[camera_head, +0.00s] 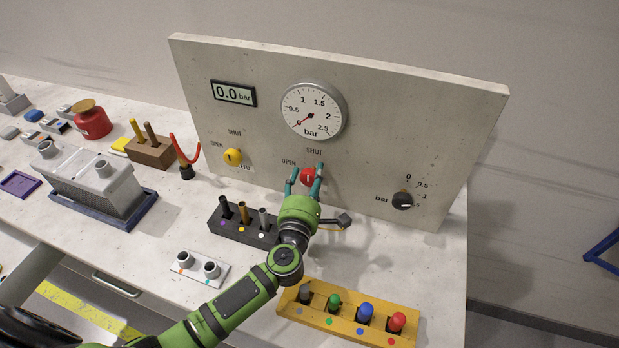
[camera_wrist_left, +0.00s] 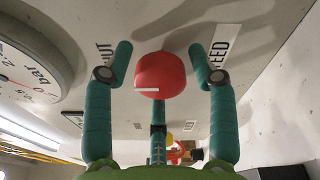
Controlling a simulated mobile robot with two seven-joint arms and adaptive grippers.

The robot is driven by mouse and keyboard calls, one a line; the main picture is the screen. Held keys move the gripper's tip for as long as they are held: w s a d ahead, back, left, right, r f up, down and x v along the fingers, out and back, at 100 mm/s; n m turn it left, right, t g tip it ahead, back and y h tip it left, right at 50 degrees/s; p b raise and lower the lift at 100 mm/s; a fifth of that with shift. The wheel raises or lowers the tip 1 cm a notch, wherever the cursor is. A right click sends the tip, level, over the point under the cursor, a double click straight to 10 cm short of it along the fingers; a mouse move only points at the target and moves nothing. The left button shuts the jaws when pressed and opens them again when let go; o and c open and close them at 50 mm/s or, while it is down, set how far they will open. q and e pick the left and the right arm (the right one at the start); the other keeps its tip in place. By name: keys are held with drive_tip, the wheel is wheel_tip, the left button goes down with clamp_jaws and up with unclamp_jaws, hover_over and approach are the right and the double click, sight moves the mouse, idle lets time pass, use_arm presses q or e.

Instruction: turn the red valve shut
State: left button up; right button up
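The red valve (camera_head: 307,176) is a round knob on the upright panel, below the dial gauge, with SHUT printed above it and OPEN to its left. My left gripper (camera_head: 306,172) is at the knob with one finger on each side. The fingers partly cover the labels. My right gripper is out of view.
The dial gauge (camera_head: 313,111) points near 0 and the display (camera_head: 233,93) reads 0.0 bar. A yellow knob (camera_head: 233,157) and a black knob (camera_head: 402,200) flank the valve. A dark block (camera_head: 227,222) and a yellow rack (camera_head: 347,329) stand in front of the panel.

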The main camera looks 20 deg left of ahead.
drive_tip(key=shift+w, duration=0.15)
use_arm(q)
drive_tip(key=s+d, duration=0.1)
drive_tip(key=s, duration=1.1)
drive_tip(key=shift+d+f, duration=0.1)
